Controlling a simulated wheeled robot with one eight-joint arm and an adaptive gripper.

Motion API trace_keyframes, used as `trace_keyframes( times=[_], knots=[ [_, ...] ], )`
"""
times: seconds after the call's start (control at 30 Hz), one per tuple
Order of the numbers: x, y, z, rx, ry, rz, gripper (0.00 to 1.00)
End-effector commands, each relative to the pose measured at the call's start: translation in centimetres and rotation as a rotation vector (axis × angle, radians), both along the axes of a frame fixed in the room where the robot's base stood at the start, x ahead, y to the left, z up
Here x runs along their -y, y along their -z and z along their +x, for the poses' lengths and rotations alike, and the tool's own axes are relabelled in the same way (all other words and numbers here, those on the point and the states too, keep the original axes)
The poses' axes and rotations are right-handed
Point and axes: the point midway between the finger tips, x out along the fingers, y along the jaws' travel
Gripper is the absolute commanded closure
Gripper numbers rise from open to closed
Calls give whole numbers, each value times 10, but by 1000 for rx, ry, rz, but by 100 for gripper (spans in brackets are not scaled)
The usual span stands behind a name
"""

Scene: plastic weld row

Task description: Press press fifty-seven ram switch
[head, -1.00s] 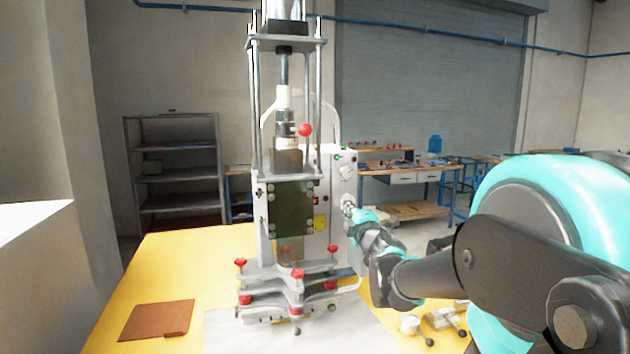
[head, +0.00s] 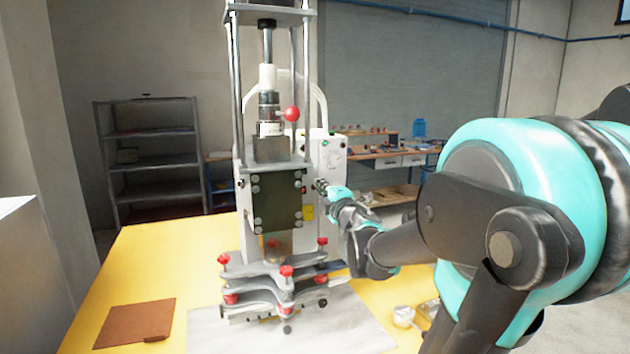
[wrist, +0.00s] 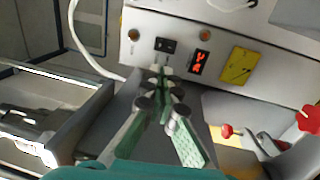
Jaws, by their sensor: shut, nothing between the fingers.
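The press (head: 277,200) stands on the yellow table, with a white control box (head: 330,152) on its right side. The wrist view shows the box's panel (wrist: 275,80) with a small black switch (wrist: 165,45), a red-lit display (wrist: 200,62) and a yellow label (wrist: 239,65). I cannot read a press number or a switch name. My gripper (wrist: 162,72) is shut and empty, its tips just below the black switch in the picture. I cannot tell whether they touch the panel.
Orange round lamps or buttons (wrist: 133,34) sit on the panel. Red-knobbed clamps (head: 286,271) stand at the press base. A brown board (head: 135,322) lies on the yellow table (head: 165,255). A white cable (wrist: 82,45) runs beside the panel.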

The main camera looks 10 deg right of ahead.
Motion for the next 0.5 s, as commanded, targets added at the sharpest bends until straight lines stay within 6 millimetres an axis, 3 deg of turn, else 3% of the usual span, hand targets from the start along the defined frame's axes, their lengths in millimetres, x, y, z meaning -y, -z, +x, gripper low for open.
trace_keyframes(
  times=[0.5],
  knots=[
    [-17,-10,82,0,-1,2,100]
  ],
)
